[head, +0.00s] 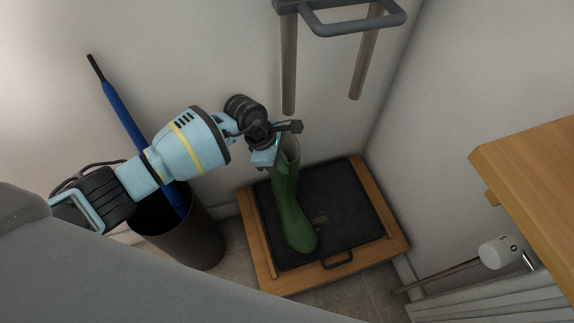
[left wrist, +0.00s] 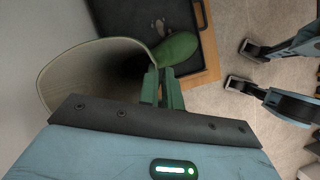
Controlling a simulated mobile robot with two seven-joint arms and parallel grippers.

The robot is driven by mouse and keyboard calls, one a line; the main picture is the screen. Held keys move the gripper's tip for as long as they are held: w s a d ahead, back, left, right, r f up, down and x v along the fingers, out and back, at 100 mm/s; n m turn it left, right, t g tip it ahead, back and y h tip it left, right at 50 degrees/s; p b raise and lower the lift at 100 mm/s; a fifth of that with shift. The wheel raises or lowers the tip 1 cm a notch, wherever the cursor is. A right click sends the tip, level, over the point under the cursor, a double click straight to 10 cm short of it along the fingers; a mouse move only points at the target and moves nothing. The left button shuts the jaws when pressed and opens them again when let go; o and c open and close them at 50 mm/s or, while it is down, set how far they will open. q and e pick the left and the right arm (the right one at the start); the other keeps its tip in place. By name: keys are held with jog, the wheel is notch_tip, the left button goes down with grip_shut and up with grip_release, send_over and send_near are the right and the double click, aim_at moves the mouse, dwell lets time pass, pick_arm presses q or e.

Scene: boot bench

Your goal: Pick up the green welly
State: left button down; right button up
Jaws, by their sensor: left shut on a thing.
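The green welly (head: 288,205) stands upright on the black mat of a wood-framed boot tray (head: 262,240), toe toward the tray's front edge. Whether its sole touches the mat is hard to tell. My left gripper (head: 274,152) is at the top of its shaft, on the left side of the opening. In the left wrist view my left gripper's fingers (left wrist: 163,88) are shut on the rim of the welly (left wrist: 97,62), whose wide opening faces the camera. The toe shows beyond the fingers.
A dark bin (head: 197,240) holding a blue umbrella (head: 122,105) stands left of the tray, below my left arm. A grey wall rack (head: 350,25) with wooden pegs hangs above. A wooden top (head: 535,165) and a white roller-like object (head: 499,252) are at right.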

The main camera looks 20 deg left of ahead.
pick_arm(q)
jog(key=s+a+r+p, duration=0.2)
jog(key=s+a+r, duration=0.4)
jog(key=s, duration=0.4)
jog(key=shift+s+a+r, duration=0.15)
jog(key=shift+a+r, duration=0.2)
jog(key=shift+a, duration=0.1)
